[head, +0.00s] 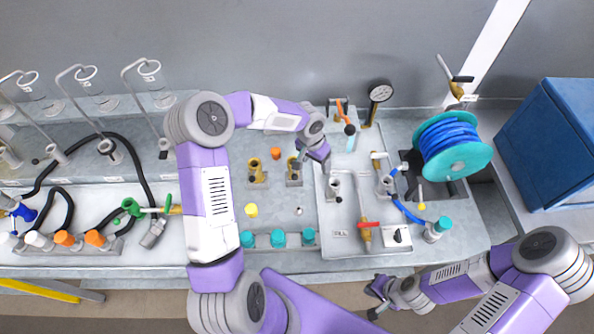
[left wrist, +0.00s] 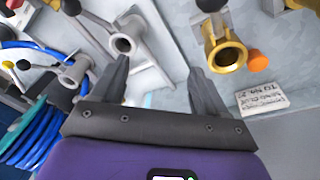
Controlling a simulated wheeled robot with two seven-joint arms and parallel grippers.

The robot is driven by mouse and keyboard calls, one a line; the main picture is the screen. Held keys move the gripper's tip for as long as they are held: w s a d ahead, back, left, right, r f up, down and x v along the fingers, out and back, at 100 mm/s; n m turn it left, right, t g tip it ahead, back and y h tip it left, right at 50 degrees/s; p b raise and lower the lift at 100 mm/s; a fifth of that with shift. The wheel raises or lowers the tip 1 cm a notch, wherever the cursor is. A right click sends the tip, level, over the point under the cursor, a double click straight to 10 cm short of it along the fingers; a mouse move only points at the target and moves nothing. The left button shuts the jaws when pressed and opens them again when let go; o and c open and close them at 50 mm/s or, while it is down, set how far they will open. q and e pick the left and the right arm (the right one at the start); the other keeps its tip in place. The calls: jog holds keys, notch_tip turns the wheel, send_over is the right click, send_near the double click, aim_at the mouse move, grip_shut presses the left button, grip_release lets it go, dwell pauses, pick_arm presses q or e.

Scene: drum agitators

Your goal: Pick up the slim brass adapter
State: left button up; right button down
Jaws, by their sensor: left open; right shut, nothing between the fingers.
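Two brass fittings stand in holders on the grey bench panel: one brass fitting (head: 257,172) at left and another brass fitting (head: 293,165) close to my left gripper. I cannot tell which is the slim adapter. In the left wrist view a brass fitting (left wrist: 228,56) with a wide round mouth stands just beyond the right finger, and part of another (left wrist: 297,3) shows at the top edge. My left gripper (head: 325,163) is open and empty above the panel, its fingers (left wrist: 160,80) apart. My right gripper (head: 376,300) is shut and empty near the front edge.
An orange cap (head: 276,153) sits between the brass fittings. A raised tray (head: 350,240) with a grey cup fitting (head: 335,187) and red-handled valve (head: 366,232) lies to the right. A blue hose reel (head: 452,145) stands further right. Teal caps (head: 278,238) line the front.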

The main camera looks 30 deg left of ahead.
aim_at(294, 158)
pick_arm(q)
jog(key=a+n, duration=0.1)
jog(key=a, duration=0.1)
jog(key=a+f+n, duration=0.1)
jog(key=a, duration=0.2)
jog(key=a+n+g+y, duration=0.1)
jog(key=a, duration=0.1)
jog(key=shift+w+a+f, duration=0.1)
jog(key=shift+a+f, duration=0.1)
jog(key=shift+f, duration=0.15)
jog(key=shift+s+f, duration=0.3)
jog(key=shift+s, duration=0.15)
notch_tip(294, 158, down, 7)
jog(key=shift+a+f+p, duration=0.1)
jog(key=shift+f+p, duration=0.05)
jog(key=shift+p, duration=0.15)
jog(key=c, duration=1.2)
notch_tip(294, 158, up, 10)
jog(key=shift+r, duration=0.1)
jog(key=shift+c, duration=0.2)
